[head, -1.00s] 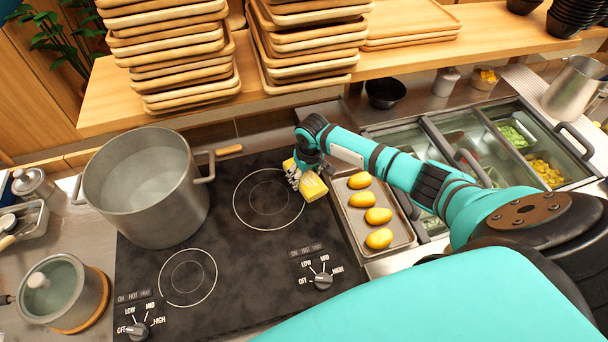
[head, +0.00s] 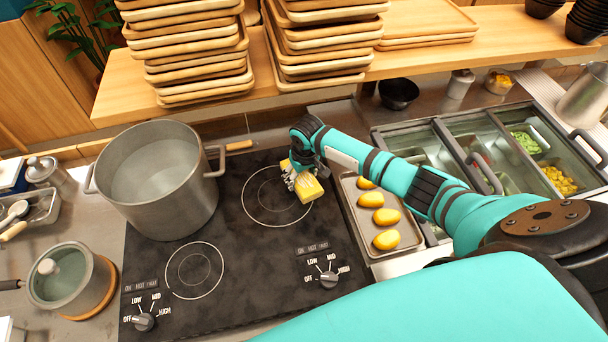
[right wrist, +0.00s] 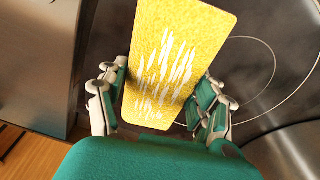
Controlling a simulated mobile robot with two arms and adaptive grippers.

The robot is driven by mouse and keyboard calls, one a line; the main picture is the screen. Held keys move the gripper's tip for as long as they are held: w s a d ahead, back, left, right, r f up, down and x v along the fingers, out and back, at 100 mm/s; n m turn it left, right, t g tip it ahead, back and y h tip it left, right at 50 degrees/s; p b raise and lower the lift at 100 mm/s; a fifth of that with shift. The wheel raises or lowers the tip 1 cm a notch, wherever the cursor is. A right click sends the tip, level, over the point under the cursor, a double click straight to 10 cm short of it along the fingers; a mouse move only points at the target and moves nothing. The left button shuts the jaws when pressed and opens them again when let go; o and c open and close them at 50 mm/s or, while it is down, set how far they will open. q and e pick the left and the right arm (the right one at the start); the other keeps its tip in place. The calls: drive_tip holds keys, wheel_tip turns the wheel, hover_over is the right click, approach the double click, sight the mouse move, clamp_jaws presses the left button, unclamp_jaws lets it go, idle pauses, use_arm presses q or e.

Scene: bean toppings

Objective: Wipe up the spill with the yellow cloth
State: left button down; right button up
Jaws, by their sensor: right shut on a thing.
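The yellow cloth (head: 309,189) is a flat block-like piece at the right part of the back burner ring on the black cooktop. My right gripper (head: 301,178) is shut on it. In the right wrist view the cloth (right wrist: 178,50) sits between the fingers of the gripper (right wrist: 160,95) and shows white streaks on its face. Whether the cloth touches the cooktop, I cannot tell. I cannot make out a spill on the visible cooktop (head: 240,262); the part under the cloth and hand is hidden. My left gripper is not in view.
A large pot (head: 165,190) stands left of the ring. A tray (head: 372,248) with several yellow oval items lies to the right, beneath my right arm. A small lidded pot (head: 70,285) is at the front left. Stacked wooden trays (head: 200,70) stand on the shelf behind. The cooktop's front middle is clear.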

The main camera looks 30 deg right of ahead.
drive_tip(key=shift+s+d, duration=0.3)
drive_tip(key=shift+d, duration=0.7)
drive_tip(key=shift+s+d, duration=0.25)
drive_tip(key=shift+d, duration=0.7)
drive_tip(key=shift+w+a, duration=0.25)
drive_tip(key=shift+a, duration=0.75)
drive_tip(key=shift+w+a, duration=0.25)
drive_tip(key=shift+a, duration=0.75)
drive_tip(key=shift+r, duration=4)
